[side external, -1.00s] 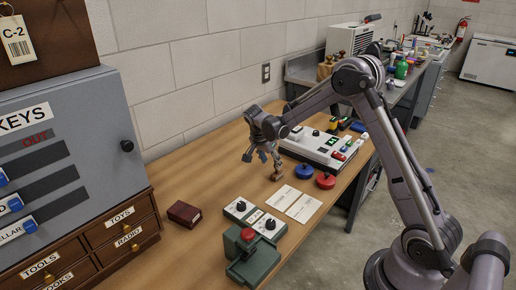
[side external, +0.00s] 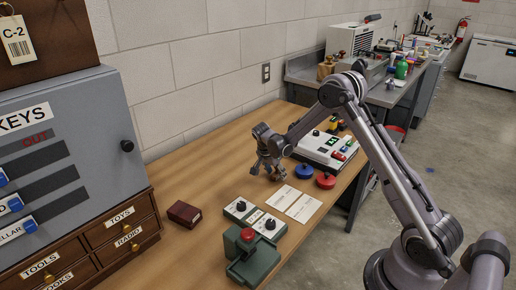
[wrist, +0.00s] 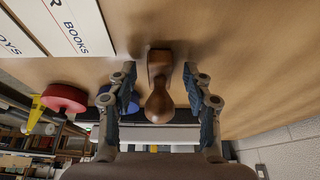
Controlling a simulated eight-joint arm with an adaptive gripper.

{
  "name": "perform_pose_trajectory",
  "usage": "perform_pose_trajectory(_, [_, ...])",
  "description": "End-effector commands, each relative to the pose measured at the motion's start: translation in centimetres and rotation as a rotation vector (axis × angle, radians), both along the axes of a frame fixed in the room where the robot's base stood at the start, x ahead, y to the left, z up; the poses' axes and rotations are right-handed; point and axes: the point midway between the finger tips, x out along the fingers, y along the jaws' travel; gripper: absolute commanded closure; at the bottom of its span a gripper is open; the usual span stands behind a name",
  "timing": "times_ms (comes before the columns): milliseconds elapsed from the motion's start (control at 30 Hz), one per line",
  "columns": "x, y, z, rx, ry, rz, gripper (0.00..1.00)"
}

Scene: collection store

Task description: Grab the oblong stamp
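The oblong stamp (wrist: 159,101) is brown wood with a rounded knob handle and an oblong base. In the wrist view it sits between the two fingers of my gripper (wrist: 159,75). The fingers are open, one on each side, with visible gaps to the stamp. In the side view my gripper (side external: 270,173) is low over the wooden table, and its fingers mostly hide the stamp.
White cards (side external: 297,203) lie just in front of the gripper. Blue (side external: 304,171) and red (side external: 326,181) round items stand to its right, before a grey-white panel (side external: 318,147). A dark red box (side external: 184,213) lies to the left. The table between is clear.

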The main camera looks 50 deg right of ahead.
Motion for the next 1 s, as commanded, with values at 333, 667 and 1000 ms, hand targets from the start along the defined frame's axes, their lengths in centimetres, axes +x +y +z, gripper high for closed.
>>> perform_pose_trajectory(333, [0.0, 0.0, 0.0, 0.0, 0.0, 0.0, 1.0])
perform_pose_trajectory(667, [0.0, 0.0, 0.7, 0.0, 0.0, 0.0, 1.0])
perform_pose_trajectory(1000, [-1.8, -1.2, 5.3, 0.0, 0.0, -0.004, 1.0])
